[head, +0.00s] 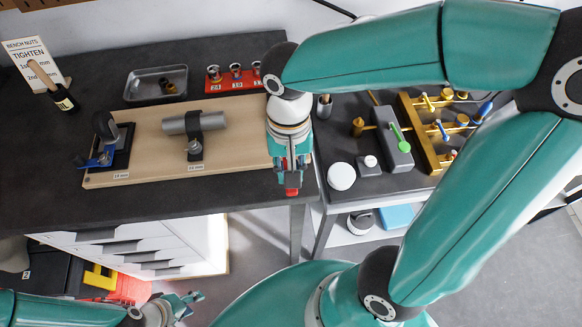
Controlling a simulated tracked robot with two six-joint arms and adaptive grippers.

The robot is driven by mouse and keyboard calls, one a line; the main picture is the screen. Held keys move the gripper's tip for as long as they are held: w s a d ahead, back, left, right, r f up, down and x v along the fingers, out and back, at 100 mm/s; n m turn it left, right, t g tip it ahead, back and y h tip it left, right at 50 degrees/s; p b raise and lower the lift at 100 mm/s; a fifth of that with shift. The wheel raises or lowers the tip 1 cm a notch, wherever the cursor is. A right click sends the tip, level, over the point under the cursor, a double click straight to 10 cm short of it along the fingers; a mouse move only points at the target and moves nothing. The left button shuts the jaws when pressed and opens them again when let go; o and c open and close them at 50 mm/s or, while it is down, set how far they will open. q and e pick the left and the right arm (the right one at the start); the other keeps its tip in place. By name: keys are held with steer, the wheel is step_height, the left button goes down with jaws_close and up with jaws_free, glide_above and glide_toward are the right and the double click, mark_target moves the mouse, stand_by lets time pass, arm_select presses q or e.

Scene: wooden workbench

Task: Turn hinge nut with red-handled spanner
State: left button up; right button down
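A wooden board (240,155) on the dark bench carries a black and blue fixture (108,143) at its left, which looks like the hinge. Its nut is too small to make out. A grey pipe in a black clamp (194,130) sits mid-board. My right gripper (291,178) points down at the board's right end. It appears shut on a red piece, likely the red-handled spanner (292,191); most of it is hidden. My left gripper (188,304) is open and empty at the lower left, below the bench edge.
A metal tray (145,84) and a red socket rack (233,83) stand behind the board.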

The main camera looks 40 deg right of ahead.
steer(key=shift+r+p, duration=1.2)
steer(key=shift+r, duration=0.45)
